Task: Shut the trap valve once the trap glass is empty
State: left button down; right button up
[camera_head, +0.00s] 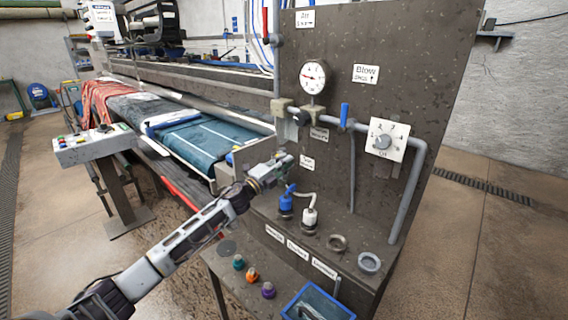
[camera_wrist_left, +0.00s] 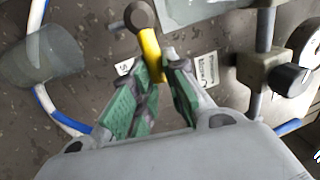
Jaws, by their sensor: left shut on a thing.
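My left gripper (camera_head: 278,170) reaches in front of the dark panel in the head view. In the left wrist view my left gripper (camera_wrist_left: 157,70) has its green-padded fingers shut on a yellow valve lever (camera_wrist_left: 149,45), which hangs from a dark round pivot. A translucent grey-green glass cylinder (camera_wrist_left: 40,58) shows at the left of the wrist view, and part of another translucent piece (camera_wrist_left: 195,10) at the top. I cannot tell which one is the trap glass, and I make out no clear liquid level. In the head view my gripper hides the lever. My right gripper is not in view.
The panel (camera_head: 345,100) carries a pressure gauge (camera_head: 313,77), a blue-handled valve (camera_head: 344,115) and a dial (camera_head: 383,141). Blue (camera_head: 287,200) and white (camera_head: 309,216) hose connectors stand on the ledge below. A blue tray (camera_head: 318,302) sits in front. Open floor lies right.

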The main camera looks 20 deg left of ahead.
pick_arm(q)
jog(key=shift+f, duration=0.2)
jog(key=c, duration=1.4)
grip_release()
jog(key=shift+r, duration=0.1)
jog(key=shift+c, duration=0.2)
jog(key=shift+s, duration=0.1)
jog(key=v, duration=1.1)
jog(key=shift+s, duration=0.3)
jog(key=shift+s+a+f, duration=0.15)
jog(key=shift+a+f, duration=0.05)
jog(key=shift+f, duration=0.05)
jog(key=p+v, duration=0.1)
jog(key=v, duration=0.7)
jog(key=shift+s, duration=0.4)
